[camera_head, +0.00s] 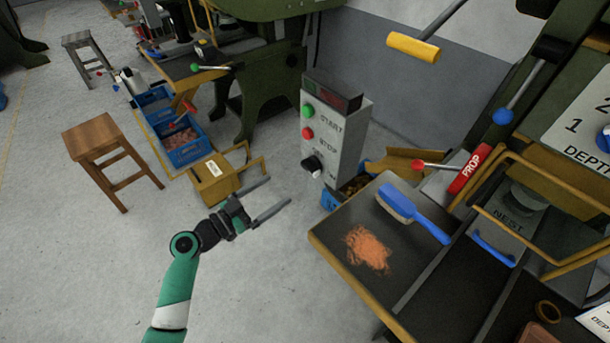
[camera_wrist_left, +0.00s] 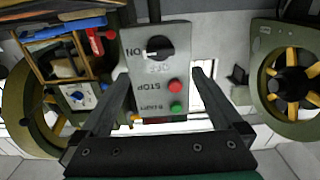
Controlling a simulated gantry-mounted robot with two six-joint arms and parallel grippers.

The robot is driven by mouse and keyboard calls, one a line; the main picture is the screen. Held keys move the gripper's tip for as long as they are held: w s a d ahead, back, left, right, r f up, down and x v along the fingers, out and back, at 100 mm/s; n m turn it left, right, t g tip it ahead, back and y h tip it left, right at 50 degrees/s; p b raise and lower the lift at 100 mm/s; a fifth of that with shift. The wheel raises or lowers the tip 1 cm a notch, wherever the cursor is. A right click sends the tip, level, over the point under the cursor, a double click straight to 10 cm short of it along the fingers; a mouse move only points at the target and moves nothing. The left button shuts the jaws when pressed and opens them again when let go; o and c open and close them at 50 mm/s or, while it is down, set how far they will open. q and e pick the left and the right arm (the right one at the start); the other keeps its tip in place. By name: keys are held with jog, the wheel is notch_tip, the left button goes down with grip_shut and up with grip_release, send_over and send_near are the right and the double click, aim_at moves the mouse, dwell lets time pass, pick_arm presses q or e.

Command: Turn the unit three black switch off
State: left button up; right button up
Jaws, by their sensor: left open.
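The grey control box (camera_head: 345,135) stands right of the middle in the head view, with a green START button (camera_head: 307,111), a red STOP button (camera_head: 307,133) and the black switch (camera_head: 312,165) lowest. In the left wrist view the box appears upside down, and the black switch (camera_wrist_left: 158,47) has a white mark pointing left, towards the ON label. My left gripper (camera_head: 279,191) is open and empty, in front of the box and left of it in the head view. In the wrist view its fingers (camera_wrist_left: 160,74) spread on both sides of the box face, apart from the switch. My right gripper is out of view.
A worktable (camera_head: 328,239) with copper scraps (camera_head: 367,248) and a blue brush (camera_head: 412,212) is at the right. A red PROP handle (camera_head: 470,168) stands behind. A yellow box (camera_head: 213,178), blue crates (camera_head: 183,143) and a wooden stool (camera_head: 92,137) are at the left. The floor in front is clear.

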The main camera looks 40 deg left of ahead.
aim_at(307, 169)
pick_arm(q)
jog(key=w, duration=0.3)
jog(key=w+d+b, duration=0.1)
jog(key=w, duration=0.3)
jog(key=w+b, duration=0.1)
jog(key=w, duration=0.3)
jog(key=shift+w+d, duration=0.2)
jog(key=shift+d, duration=0.05)
jog(key=c, duration=1.2)
jog(key=shift+c, duration=0.2)
jog(key=shift+n, duration=0.3)
jog(key=n, duration=0.3)
jog(key=shift+b, duration=0.35)
jog(key=n, duration=0.5)
jog(key=shift+r, duration=0.1)
jog(key=n+p, duration=0.1)
jog(key=n, duration=0.4)
jog(key=shift+a+n+p, duration=0.1)
jog(key=shift+n+p, duration=0.2)
jog(key=shift+p, duration=0.1)
jog(key=shift+n+p, duration=0.45)
jog(key=shift+n, duration=1.35)
